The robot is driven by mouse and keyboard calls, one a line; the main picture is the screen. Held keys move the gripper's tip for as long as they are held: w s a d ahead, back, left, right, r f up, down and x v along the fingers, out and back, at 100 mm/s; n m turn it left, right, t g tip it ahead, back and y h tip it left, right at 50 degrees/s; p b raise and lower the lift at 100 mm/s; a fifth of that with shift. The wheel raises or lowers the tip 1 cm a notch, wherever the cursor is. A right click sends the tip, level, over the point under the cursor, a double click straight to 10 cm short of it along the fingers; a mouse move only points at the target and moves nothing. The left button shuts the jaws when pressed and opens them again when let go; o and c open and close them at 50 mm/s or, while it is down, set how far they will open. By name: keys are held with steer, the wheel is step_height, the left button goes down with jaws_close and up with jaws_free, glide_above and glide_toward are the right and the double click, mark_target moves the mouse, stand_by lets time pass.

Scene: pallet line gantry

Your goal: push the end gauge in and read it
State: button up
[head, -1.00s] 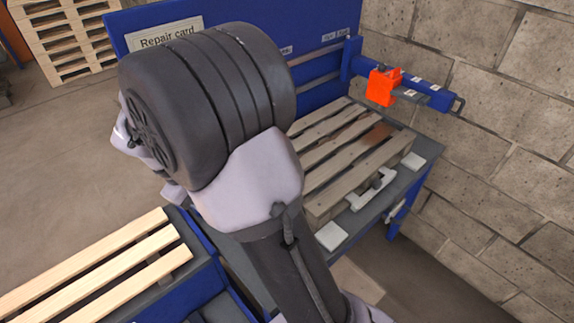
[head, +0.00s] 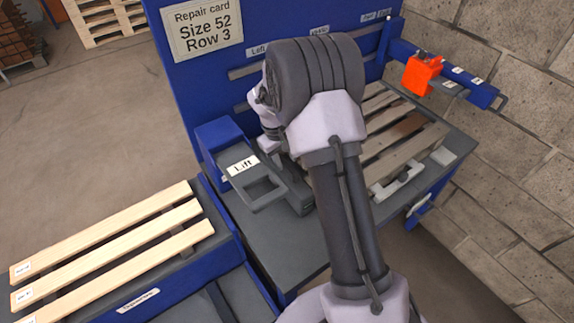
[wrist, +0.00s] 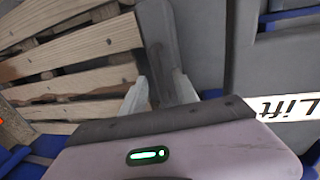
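No part is labelled end gauge in words I can read. An orange block (head: 422,75) sits on a blue beam (head: 460,83) at the right of the bench; I cannot tell if this is the gauge. A worn pallet (head: 405,150) lies on the bench (head: 262,232), partly behind my arm. A white bracket (head: 397,181) is at its front edge. My gripper (wrist: 160,84) shows in the wrist view with its fingers apart, near the pallet's end. A dark grey part shows between them; nothing appears held. My arm hides the gripper in the head view.
A grey and blue unit labelled Lift (head: 242,166) stands left of my arm; its label also shows in the wrist view (wrist: 290,107). A card (head: 203,30) reads "Repair card Size 52 Row 3". Pale boards (head: 120,243) lie at lower left. A block wall (head: 510,140) bounds the right.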

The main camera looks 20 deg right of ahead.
steer(key=shift+d+f, duration=0.25)
steer(key=shift+f, duration=0.7)
jaws_close()
steer(key=shift+a, duration=0.1)
stand_by(0.6)
